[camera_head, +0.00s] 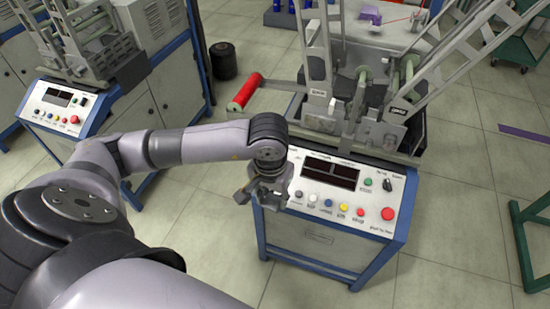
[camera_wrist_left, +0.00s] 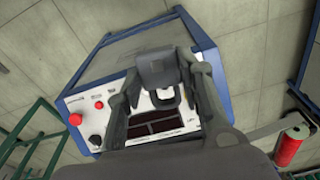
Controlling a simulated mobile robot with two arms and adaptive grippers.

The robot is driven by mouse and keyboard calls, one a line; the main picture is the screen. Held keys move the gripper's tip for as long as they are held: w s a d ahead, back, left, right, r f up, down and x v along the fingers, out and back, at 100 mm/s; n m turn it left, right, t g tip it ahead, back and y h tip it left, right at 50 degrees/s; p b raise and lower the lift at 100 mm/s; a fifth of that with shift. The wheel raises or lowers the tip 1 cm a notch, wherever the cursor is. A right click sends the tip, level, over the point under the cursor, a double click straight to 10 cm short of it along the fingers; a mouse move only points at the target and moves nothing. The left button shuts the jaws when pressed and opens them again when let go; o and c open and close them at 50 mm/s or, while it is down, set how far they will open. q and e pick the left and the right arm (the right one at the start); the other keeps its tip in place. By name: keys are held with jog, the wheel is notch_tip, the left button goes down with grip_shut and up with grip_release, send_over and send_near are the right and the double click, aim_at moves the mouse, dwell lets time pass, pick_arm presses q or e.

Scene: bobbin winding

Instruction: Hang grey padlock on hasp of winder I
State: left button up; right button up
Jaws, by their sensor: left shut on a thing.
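My left gripper (camera_head: 262,190) hangs over the left edge of the control panel of the nearer winder (camera_head: 320,262). In the left wrist view its two fingers (camera_wrist_left: 163,88) are closed on a dark grey block (camera_wrist_left: 157,68), which looks like the grey padlock. A shackle cannot be made out clearly. In the head view the gripper hides the held thing. I cannot pick out a hasp on the winder, and no label marking winder I is readable. My right gripper is not in view.
The nearer winder's panel (camera_head: 338,200) has a dark display, coloured buttons and a red knob (camera_head: 388,214). A red roller (camera_head: 243,91) sticks out at its left. A second winder (camera_head: 62,110) stands at left. A black bin (camera_head: 222,62) is behind. Open floor (camera_head: 455,200) lies to the right.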

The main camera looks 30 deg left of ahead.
pick_arm(q)
jog(key=w+a+f+n+t+b, duration=0.1)
jog(key=w+a+f+b, duration=0.3)
jog(key=f+b, duration=0.4)
jog(key=w+t+b, duration=0.1)
jog(key=b, duration=0.3)
jog(key=shift+a+y, duration=0.3)
jog(key=shift+a, duration=0.05)
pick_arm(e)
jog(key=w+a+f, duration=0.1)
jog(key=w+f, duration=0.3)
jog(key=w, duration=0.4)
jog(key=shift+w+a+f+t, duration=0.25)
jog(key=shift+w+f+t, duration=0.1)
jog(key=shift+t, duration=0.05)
pick_arm(q)
jog(key=shift+f, duration=0.1)
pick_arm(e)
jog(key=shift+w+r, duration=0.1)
pick_arm(q)
jog(key=shift+w+f+b, duration=0.1)
jog(key=shift+f+b, duration=0.25)
jog(key=shift+b, duration=0.1)
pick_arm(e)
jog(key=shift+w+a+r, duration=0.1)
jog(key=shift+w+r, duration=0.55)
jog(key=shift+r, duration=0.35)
